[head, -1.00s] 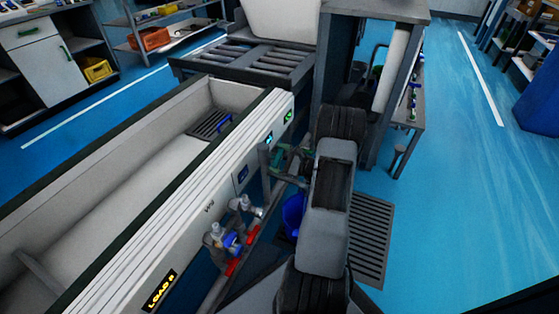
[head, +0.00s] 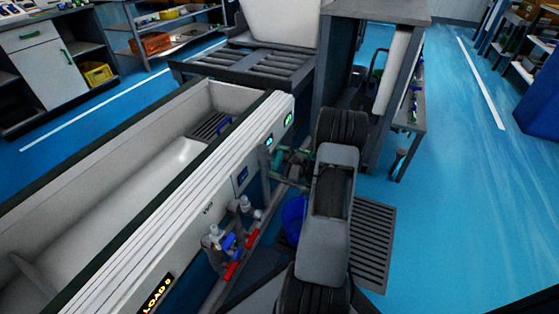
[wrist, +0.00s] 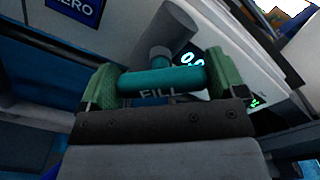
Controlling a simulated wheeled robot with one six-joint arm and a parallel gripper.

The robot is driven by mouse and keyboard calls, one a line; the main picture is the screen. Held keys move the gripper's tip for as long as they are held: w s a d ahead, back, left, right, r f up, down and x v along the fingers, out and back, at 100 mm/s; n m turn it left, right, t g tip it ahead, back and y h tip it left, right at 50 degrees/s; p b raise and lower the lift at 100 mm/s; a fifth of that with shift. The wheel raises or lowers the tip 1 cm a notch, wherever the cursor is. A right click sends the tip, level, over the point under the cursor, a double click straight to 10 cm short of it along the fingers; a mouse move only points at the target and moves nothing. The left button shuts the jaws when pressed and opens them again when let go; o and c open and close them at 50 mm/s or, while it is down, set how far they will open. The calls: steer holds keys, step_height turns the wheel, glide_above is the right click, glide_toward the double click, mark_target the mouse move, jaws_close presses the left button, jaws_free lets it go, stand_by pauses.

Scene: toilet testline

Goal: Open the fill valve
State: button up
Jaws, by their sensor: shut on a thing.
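The fill valve's teal handle (wrist: 165,80) lies across the gap between the two green finger pads of my gripper (wrist: 160,78) in the wrist view. My gripper is shut on the handle, with a pad against each end. The word FILL shows just below the handle. A grey pipe (wrist: 165,35) stands behind it. In the head view the teal handle (head: 277,160) is small beside the trough's front wall, and my arm hides part of the valve and gripper.
A white trough (head: 110,190) with a lit front panel runs along the left. A blue bucket (head: 293,218) and a floor grate (head: 372,245) lie below my arm. Blue floor is open at the right.

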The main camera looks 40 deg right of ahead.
steer(key=shift+r, duration=0.1)
steer(key=o, duration=0.6)
steer(key=shift+o, duration=0.2)
steer(key=p+v, duration=0.4)
steer(key=v, duration=1)
steer(key=shift+w, duration=0.1)
